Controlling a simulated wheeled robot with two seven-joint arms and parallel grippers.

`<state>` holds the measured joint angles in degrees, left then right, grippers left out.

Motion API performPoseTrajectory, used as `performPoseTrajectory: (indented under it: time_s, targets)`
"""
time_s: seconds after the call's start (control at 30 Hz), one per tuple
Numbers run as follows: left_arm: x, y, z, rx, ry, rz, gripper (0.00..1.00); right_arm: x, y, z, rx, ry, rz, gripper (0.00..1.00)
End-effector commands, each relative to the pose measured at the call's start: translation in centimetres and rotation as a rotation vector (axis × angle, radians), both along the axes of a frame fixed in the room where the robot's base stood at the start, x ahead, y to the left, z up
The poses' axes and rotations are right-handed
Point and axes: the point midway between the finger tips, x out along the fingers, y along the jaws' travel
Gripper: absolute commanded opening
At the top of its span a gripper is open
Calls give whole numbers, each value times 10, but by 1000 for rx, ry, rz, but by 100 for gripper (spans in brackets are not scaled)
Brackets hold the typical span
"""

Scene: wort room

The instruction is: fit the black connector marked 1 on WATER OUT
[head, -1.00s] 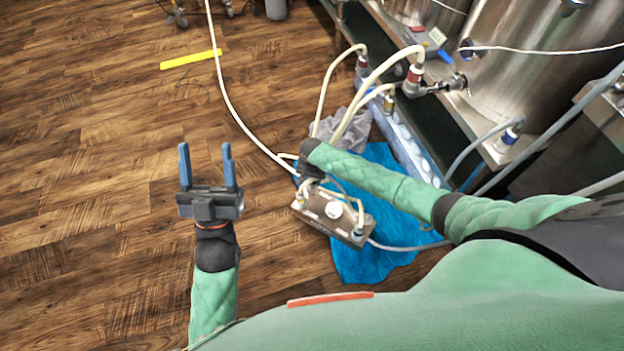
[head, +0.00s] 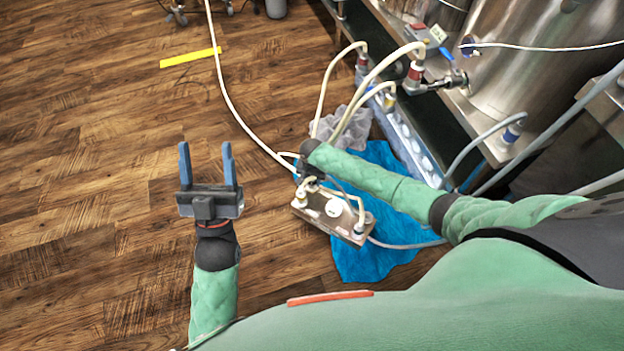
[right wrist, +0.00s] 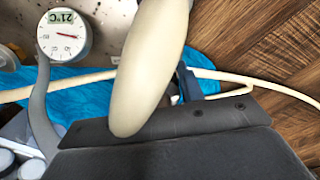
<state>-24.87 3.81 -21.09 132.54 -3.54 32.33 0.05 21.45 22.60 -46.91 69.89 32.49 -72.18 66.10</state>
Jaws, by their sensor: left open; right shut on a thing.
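The metal unit with a round gauge (head: 333,208) stands on a blue cloth below my right gripper. Its left fitting (head: 300,199) and right fitting (head: 360,229) each have a hose at them. No WATER OUT marking is legible. My right gripper (head: 310,178) is just above the unit's back left part, mostly behind my forearm. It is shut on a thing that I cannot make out. In the right wrist view a thick cream hose (right wrist: 152,60) crosses in front of one blue finger. I cannot pick out the black connector or its number. My left gripper (head: 207,170) is open and empty over the floor.
The blue cloth (head: 375,262) lies on the wooden floor. Cream hoses (head: 322,95) loop to valves at the steel vessels (head: 520,70) on the right. A grey plastic bag (head: 343,128) lies behind the unit. The gauge dial (right wrist: 63,35) reads 21°C.

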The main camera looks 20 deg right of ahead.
Motion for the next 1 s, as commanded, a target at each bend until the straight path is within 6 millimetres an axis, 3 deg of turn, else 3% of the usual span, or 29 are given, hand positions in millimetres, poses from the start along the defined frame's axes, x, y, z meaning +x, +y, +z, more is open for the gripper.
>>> performPoseTrajectory:
  time_s: [0.57, 0.6, 0.7, 0.73, 1.0]
  targets:
    - [0, 0, -4, 0, 0, 0, 60, 0, 0, -10, 0, 0, -1, 11]
    - [0, 0, -4, 0, 0, 0, 60, 0, 0, -10, 0, 0, -1, 39]
    - [0, 0, -4, 0, 0, 0, 60, 0, 0, -9, 0, 0, -1, 59]
    - [0, 0, -4, 0, 0, 0, 60, 0, 0, -9, 0, 0, -1, 63]
    - [0, 0, -4, 0, 1, 0, 60, 0, 0, -10, 0, 0, 0, 63]
